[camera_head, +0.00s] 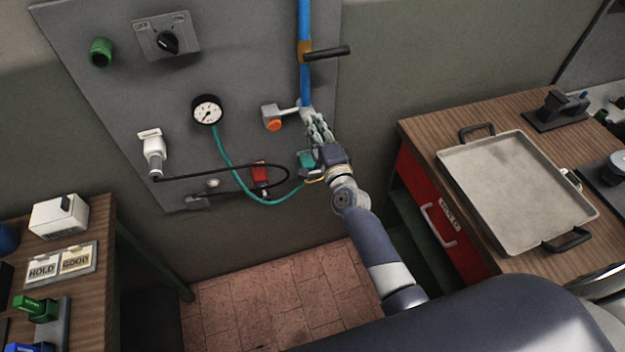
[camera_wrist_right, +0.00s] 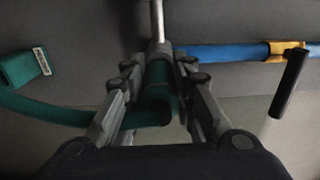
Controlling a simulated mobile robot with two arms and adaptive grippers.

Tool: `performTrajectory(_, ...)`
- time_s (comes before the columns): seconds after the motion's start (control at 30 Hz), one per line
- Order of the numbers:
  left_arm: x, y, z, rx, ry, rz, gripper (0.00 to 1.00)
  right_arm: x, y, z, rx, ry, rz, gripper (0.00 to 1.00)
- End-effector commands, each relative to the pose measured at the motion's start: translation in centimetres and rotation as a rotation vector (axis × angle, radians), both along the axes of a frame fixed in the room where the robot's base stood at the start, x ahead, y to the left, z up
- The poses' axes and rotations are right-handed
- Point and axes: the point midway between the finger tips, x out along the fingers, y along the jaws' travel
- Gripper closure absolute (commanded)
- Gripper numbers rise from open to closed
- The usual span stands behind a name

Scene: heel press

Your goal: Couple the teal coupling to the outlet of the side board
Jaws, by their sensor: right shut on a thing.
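The side board (camera_head: 100,90) is a grey wall panel. Its blue pipe (camera_head: 305,75) runs down to a grey fitting, apparently the outlet, which shows in the wrist view (camera_wrist_right: 159,50). My right gripper (camera_head: 318,128) is at the pipe's lower end. In the wrist view its fingers (camera_wrist_right: 158,95) are shut around the teal coupling (camera_wrist_right: 157,90), whose upper end is at the grey fitting. I cannot tell whether they are locked together. The teal hose (camera_head: 235,180) loops from below the gauge toward the gripper. My left gripper is not in view.
A black lever (camera_head: 328,53) juts from the pipe's yellow collar, and an orange knob (camera_head: 274,125) sits left of the gripper. A black cable (camera_head: 230,168) crosses the board. A bench with a metal tray (camera_head: 510,190) stands right. The tiled floor is clear.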

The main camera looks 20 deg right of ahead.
Motion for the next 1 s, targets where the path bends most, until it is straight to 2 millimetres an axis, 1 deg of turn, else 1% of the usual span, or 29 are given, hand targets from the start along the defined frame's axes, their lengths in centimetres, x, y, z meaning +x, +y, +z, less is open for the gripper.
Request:
performTrajectory(0.1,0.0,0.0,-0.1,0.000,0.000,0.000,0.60,0.3,0.0,0.2,0.000,-0.003,0.000,1.00)
performTrajectory(0.13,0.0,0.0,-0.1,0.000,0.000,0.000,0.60,0.3,0.0,0.2,0.000,-0.003,0.000,0.74)
performTrajectory(0.17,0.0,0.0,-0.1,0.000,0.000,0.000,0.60,0.3,0.0,0.2,0.000,-0.003,0.000,0.67)
performTrajectory(0.2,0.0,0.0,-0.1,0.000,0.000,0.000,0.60,0.3,0.0,0.2,0.000,-0.003,0.000,0.58)
performTrajectory(0.23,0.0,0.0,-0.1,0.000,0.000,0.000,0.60,0.3,0.0,0.2,0.000,-0.003,0.000,0.53)
performTrajectory(0.57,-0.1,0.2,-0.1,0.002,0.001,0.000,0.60,0.2,0.0,0.0,0.000,0.000,0.000,0.53)
performTrajectory(0.67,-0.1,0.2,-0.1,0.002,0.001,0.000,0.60,-0.2,0.0,0.0,0.000,0.001,0.000,0.53)
performTrajectory(0.77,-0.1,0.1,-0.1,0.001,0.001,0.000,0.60,-1.3,0.0,-0.1,0.001,0.002,0.001,0.53)
performTrajectory(0.87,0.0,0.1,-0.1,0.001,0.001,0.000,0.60,-3.0,-0.1,-0.1,0.000,0.002,0.000,0.53)
performTrajectory(1.0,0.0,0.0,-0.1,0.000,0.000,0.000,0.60,-5.7,-0.2,-0.1,0.000,0.002,0.000,0.53)
